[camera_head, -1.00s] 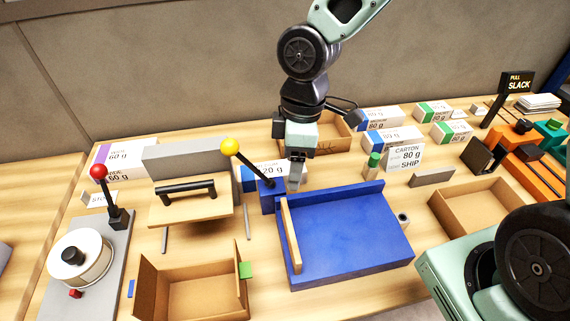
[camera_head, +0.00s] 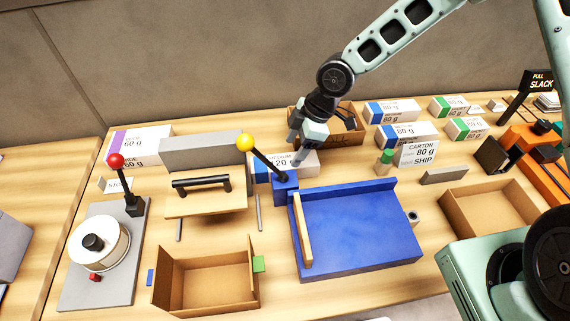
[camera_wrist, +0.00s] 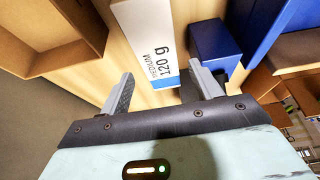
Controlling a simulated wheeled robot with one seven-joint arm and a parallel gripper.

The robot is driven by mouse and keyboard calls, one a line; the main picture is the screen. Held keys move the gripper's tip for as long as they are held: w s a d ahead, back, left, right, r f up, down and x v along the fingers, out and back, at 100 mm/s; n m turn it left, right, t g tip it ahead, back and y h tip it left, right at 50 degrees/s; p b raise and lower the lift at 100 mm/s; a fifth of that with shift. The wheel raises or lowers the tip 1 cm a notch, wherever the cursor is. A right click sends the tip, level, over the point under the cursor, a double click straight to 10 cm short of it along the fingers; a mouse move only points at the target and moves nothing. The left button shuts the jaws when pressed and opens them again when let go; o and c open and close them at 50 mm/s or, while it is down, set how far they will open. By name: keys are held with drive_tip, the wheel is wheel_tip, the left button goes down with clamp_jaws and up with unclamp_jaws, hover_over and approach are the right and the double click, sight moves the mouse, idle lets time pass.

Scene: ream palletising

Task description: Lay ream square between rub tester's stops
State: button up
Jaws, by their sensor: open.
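A white ream with a blue end, marked 120 g (camera_head: 308,164), lies flat behind the blue bed, partly hidden by the lever housing; it also shows in the wrist view (camera_wrist: 148,35). My gripper (camera_head: 299,156) is open and empty above the ream. In the wrist view its fingertips (camera_wrist: 165,80) stand either side of the ream's near end; I cannot tell the height gap. No label names the rub tester. A board with a black handle (camera_head: 206,204) stands before a grey block (camera_head: 202,153), with thin grey strips (camera_head: 258,213) beside it.
The yellow-knobbed lever (camera_head: 264,160) and blue bed (camera_head: 360,235) are close by my gripper. An open carton (camera_head: 345,137) is behind it. Another open carton (camera_head: 205,285) stands in front. More reams (camera_head: 408,134) lie at the right. A red-knobbed device (camera_head: 100,245) is at left.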

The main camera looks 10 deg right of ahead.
sight(286, 160)
drive_tip(key=shift+p+x, duration=1.05)
drive_tip(key=shift+x, duration=2.75)
drive_tip(key=shift+w, duration=0.15)
drive_tip(key=c, duration=1.1)
drive_tip(key=shift+r, duration=0.1)
